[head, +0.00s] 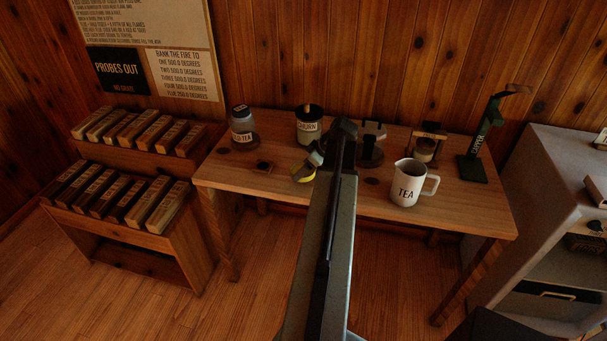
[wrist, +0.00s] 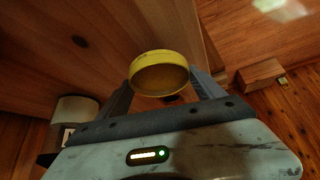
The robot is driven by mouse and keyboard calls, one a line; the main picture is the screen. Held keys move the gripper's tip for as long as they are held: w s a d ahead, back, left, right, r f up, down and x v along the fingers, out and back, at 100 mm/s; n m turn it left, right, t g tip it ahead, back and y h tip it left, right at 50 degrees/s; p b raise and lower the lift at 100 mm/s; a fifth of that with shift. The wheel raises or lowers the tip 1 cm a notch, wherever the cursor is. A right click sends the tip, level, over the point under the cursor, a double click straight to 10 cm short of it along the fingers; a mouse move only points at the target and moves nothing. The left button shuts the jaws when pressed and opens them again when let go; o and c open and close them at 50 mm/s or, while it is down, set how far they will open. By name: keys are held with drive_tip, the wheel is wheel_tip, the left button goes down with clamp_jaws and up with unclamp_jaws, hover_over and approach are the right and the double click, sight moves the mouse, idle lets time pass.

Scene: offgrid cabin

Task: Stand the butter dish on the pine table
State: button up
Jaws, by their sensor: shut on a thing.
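A round yellow dish, which I take to be the butter dish (wrist: 160,72), sits between the two fingers of my gripper (wrist: 164,88) in the wrist view. My gripper is shut on it. In the head view a yellow edge of the dish (head: 304,178) shows beside my gripper (head: 313,163), over the front left part of the pine table (head: 232,174). My arm hides part of the dish and of the table's middle. I cannot tell whether the dish touches the tabletop.
A tea jar (head: 242,127) and a dark churn pot (head: 309,126) stand at the back left of the table. A white TEA jug (head: 408,188) stands front right, with a green stand (head: 480,150) behind it. Bare tabletop shows along the front left.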

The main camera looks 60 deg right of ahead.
drive_tip(key=shift+w+d+f, duration=0.1)
drive_tip(key=shift+w+d, duration=0.15)
drive_tip(key=shift+w, duration=0.4)
wheel_tip(320, 180, down, 4)
drive_tip(key=b, duration=0.4)
drive_tip(key=shift+s, duration=0.1)
drive_tip(key=shift+r, duration=0.3)
drive_tip(key=shift+f, duration=0.15)
drive_tip(key=o, duration=1.5)
drive_tip(key=shift+a, duration=0.1)
drive_tip(key=shift+o, duration=0.2)
